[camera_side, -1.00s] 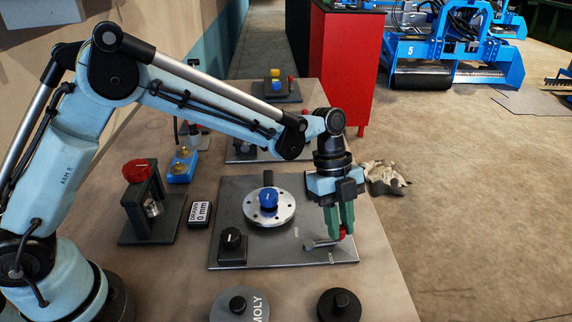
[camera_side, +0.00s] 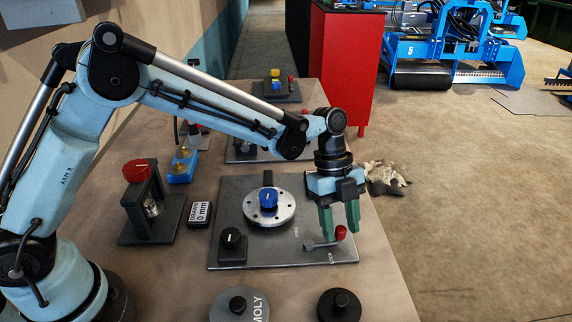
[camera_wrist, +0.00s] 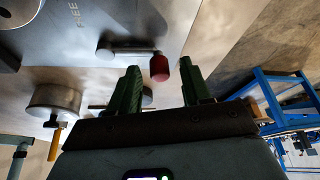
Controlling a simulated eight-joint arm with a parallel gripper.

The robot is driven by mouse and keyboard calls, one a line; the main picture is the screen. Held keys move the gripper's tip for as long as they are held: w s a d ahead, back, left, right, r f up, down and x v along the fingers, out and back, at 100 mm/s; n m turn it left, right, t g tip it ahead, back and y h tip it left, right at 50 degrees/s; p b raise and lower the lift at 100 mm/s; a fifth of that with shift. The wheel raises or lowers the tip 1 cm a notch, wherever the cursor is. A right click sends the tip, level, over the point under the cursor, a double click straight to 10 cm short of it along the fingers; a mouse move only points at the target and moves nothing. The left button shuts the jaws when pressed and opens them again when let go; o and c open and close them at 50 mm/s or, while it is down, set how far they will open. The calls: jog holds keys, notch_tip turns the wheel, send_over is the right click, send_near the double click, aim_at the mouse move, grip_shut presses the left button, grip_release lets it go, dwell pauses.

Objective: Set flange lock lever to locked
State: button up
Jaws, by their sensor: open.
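The flange lock lever (camera_side: 322,243) is a grey bar on the dark metal plate, with a red knob (camera_side: 341,232) at its right end. The bar points right and slightly toward the back. My gripper (camera_side: 340,234) is open, its green fingers pointing down on either side of the knob. In the wrist view the red knob (camera_wrist: 159,68) shows between the spread fingertips (camera_wrist: 160,72), with a gap on each side. The lever bar (camera_wrist: 128,49) runs left from it to its pivot. One printed label reads FREE; another near the plate's front edge is too small to read surely.
A round flange with a blue knob (camera_side: 267,198) stands behind and left of the lever. Black-knobbed round parts (camera_side: 339,304) stand on the bench in front. The bench's right edge is close beside the plate.

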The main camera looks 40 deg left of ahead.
jog(key=v, duration=1.2)
jog(key=shift+d, duration=0.1)
jog(key=shift+r, duration=0.1)
jog(key=s+a+n+t+y, duration=0.4)
jog(key=s+a+n+t, duration=0.5)
jog(key=s+a+n, duration=0.6)
jog(key=a+n, duration=0.1)
jog(key=n, duration=0.7)
jog(key=shift+a+f, duration=0.25)
jog(key=shift+a, duration=0.1)
jog(key=shift+s, duration=0.1)
